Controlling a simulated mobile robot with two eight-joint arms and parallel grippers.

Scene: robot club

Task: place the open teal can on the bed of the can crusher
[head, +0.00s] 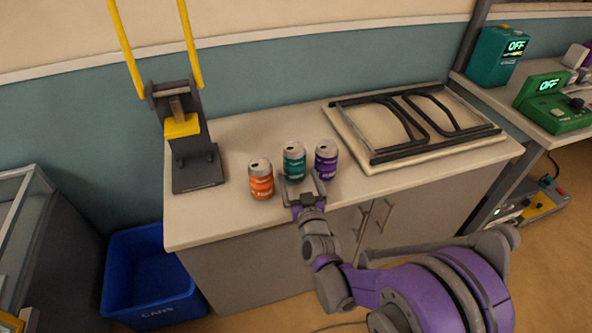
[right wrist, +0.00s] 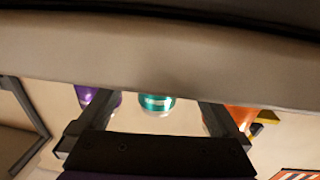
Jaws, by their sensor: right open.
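The teal can (head: 294,164) stands upright on the counter between the orange can (head: 261,182) and the purple can (head: 326,161), a little behind the orange one. My right gripper (head: 303,184) is open and empty just in front of the teal can. In the right wrist view the teal can (right wrist: 157,103) shows beyond and between the two open fingers (right wrist: 158,122); I cannot tell whether they touch it. The can crusher (head: 183,125) stands at the counter's left end, with a yellow block and raised yellow handles. Its dark base (head: 199,179) looks empty. My left gripper is out of view.
A tray with dark bars (head: 352,145) lies on the counter's right part. A blue bin (head: 150,275) marked CANS stands on the floor at left. Teal (head: 492,60) and green (head: 556,105) devices reading OFF sit on a side table. Counter between crusher and cans is clear.

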